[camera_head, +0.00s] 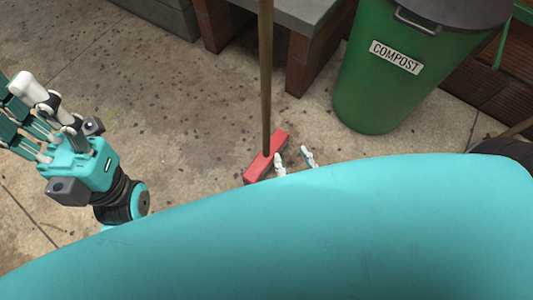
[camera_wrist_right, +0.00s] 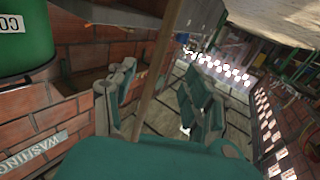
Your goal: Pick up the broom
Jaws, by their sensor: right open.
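The broom has a long wooden handle (camera_head: 265,75) and a red head (camera_head: 266,158) on the concrete floor. It stands nearly upright in the head view. My right gripper (camera_head: 294,158) shows only its pale fingertips beside the red head, above my teal body. In the right wrist view the handle (camera_wrist_right: 160,70) runs between the spread fingers of my right gripper (camera_wrist_right: 162,92). The fingers look apart from it; contact is not clear. My left gripper (camera_head: 35,110) is at the far left, with spread fingers and nothing in them.
A green compost bin (camera_head: 398,80) with a dark lid stands right of the broom. A grey bench top (camera_head: 300,12) on brick supports (camera_head: 310,65) stands behind it. The floor left of the broom is clear. Brick walls show in the right wrist view.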

